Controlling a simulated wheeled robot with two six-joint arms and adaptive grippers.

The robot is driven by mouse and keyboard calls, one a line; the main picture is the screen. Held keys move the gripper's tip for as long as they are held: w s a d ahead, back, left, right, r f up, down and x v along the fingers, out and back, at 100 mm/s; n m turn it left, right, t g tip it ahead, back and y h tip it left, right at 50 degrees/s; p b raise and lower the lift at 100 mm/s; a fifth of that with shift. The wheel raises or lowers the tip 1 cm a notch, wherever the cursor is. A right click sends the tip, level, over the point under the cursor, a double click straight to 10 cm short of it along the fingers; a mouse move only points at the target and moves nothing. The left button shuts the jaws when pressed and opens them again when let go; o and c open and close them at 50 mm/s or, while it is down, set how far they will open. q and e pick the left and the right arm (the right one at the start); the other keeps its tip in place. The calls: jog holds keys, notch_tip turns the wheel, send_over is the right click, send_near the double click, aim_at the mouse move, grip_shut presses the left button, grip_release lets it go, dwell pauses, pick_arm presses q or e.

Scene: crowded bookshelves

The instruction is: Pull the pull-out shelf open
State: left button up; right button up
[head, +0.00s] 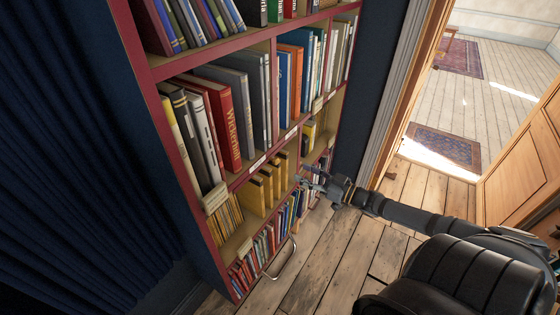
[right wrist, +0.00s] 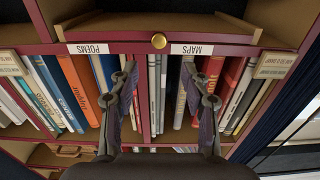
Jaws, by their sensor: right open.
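In the right wrist view a dark red front edge with a round brass knob (right wrist: 158,41) runs across the bookcase, with a wooden board behind it. I take this to be the pull-out shelf (right wrist: 125,36). My right gripper (right wrist: 160,80) is open and empty, its two fingers apart on either side of a red upright, below the knob in that view. It is not touching the knob. In the head view the right gripper (head: 303,180) is at the bookcase's right part, by the lower rows. The knob cannot be made out there. My left gripper is not in view.
The bookcase (head: 155,130) is packed with books. A curved metal handle (head: 284,260) sticks out low at its front. A dark blue curtain (head: 70,150) hangs at left. The wooden floor (head: 340,265) is clear, and a doorway opens at right.

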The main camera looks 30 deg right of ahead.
aim_at(278, 161)
jog(key=b+x, duration=0.6)
jog(key=x, duration=0.3)
jog(key=shift+d, duration=0.1)
jog(key=shift+x, duration=0.8)
jog(key=shift+f, duration=0.1)
grip_shut()
